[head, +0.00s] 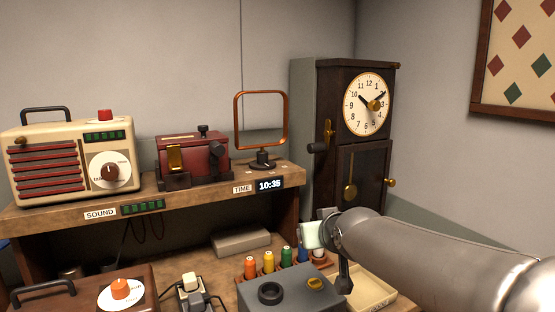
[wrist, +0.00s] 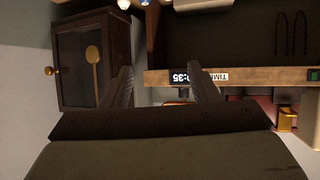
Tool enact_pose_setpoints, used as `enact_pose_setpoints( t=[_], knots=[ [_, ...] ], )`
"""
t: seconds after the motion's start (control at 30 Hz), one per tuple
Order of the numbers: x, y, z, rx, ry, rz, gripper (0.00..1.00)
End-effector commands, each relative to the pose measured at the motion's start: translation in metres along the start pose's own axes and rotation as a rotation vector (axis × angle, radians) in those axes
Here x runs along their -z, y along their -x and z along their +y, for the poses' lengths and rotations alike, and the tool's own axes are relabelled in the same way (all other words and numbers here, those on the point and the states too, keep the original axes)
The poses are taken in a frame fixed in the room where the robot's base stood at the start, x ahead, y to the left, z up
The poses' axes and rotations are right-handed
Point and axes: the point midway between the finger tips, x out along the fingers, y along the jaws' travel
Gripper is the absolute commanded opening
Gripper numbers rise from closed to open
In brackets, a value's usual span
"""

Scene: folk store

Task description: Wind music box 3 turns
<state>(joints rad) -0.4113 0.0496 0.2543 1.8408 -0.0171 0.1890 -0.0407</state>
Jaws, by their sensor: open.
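A dark red box (head: 192,155) with a gold front plate stands on the raised shelf and looks like the music box. A dark crank with a knob (head: 217,150) is on its right side. In the wrist view, part of the red box (wrist: 250,110) shows at the right, with its gold plate (wrist: 287,119). My gripper (wrist: 162,70) is open and empty, its two dark fingers spread before the shelf edge and time display. In the head view, my arm reaches in from the right. My gripper is away from the red box, to its lower right, partly hidden by my arm.
A cream radio (head: 72,160) stands left of the red box and an orange-framed stand (head: 262,155) right of it. A tall dark clock (head: 350,130) stands farther right. Below are thread spools (head: 269,262), a grey box (head: 292,296) and a cream tray (head: 372,290).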

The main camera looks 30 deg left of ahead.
Motion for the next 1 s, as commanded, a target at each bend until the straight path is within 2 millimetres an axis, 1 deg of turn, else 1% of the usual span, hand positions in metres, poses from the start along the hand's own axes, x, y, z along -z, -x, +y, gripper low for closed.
enact_pose_setpoints(
  t=[0.03,0.07,0.1,0.2,0.3,0.4,0.53,0.67,1.0],
  knots=[
    [0.030,-0.008,-0.029,0.049,0.019,0.078,0.55],
    [0.047,-0.011,-0.045,0.075,0.028,0.127,0.55],
    [0.068,-0.012,-0.064,0.107,0.035,0.188,0.55],
    [0.113,-0.011,-0.109,0.179,0.043,0.322,0.55],
    [0.144,-0.006,-0.140,0.232,0.040,0.421,0.55],
    [0.162,-0.001,-0.160,0.265,0.034,0.482,0.55],
    [0.173,0.001,-0.169,0.279,0.030,0.512,0.55],
    [0.179,-0.005,-0.171,0.280,0.029,0.511,0.55],
    [0.199,-0.039,-0.181,0.279,0.029,0.508,0.55]
  ],
)
